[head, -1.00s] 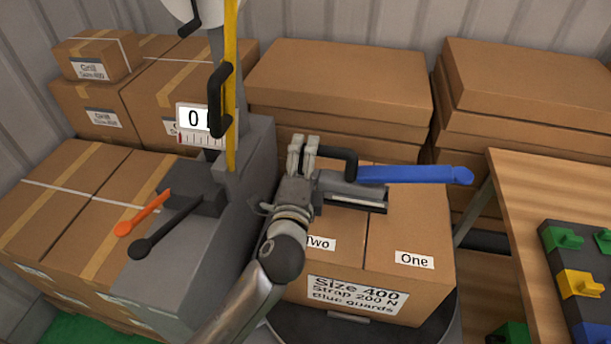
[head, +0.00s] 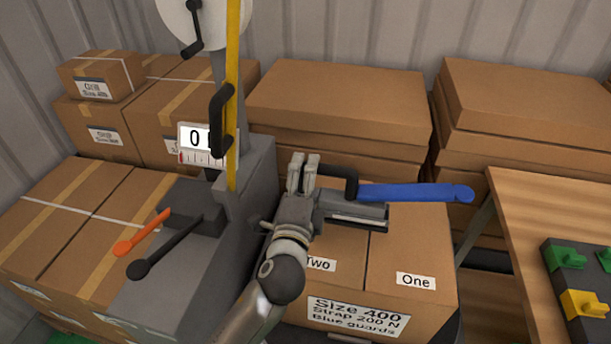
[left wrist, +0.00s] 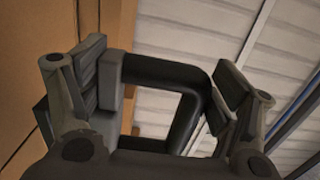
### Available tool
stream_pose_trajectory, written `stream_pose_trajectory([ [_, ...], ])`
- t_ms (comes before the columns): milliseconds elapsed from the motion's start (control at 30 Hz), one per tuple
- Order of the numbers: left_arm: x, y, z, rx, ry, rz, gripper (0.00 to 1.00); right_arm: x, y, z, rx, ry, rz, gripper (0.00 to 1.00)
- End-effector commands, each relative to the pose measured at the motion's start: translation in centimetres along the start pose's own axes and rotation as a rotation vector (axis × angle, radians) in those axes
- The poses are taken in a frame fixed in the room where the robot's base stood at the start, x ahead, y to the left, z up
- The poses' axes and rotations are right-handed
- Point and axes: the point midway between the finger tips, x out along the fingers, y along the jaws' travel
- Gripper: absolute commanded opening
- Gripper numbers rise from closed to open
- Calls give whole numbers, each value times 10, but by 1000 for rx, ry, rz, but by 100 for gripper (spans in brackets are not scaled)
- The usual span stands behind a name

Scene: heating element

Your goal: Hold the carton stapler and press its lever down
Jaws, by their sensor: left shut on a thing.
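The carton stapler has a grey body (head: 352,211), a long blue lever (head: 415,193) pointing right and a black looped handle (head: 343,179). In the left wrist view the handle (left wrist: 180,75) lies between the two finger pads of the left gripper (left wrist: 168,90). The lever is outside that view. My right gripper is not in view.
A grey strapping machine (head: 240,180) with a yellow strap, an orange lever (head: 142,232) and a black lever stands close left of my arm. Stacked cartons (head: 335,90) fill the back. A wooden table (head: 530,205) with coloured guards stands at the right.

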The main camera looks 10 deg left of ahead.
Motion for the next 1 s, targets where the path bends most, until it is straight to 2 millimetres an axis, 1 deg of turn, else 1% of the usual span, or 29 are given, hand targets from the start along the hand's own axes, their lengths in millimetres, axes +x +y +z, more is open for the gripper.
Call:
stream_pose_trajectory([
  [33,0,-2,0,-6,1,-8,27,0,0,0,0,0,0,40],
  [1000,0,39,0,-7,1,-7,27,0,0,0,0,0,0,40],
])
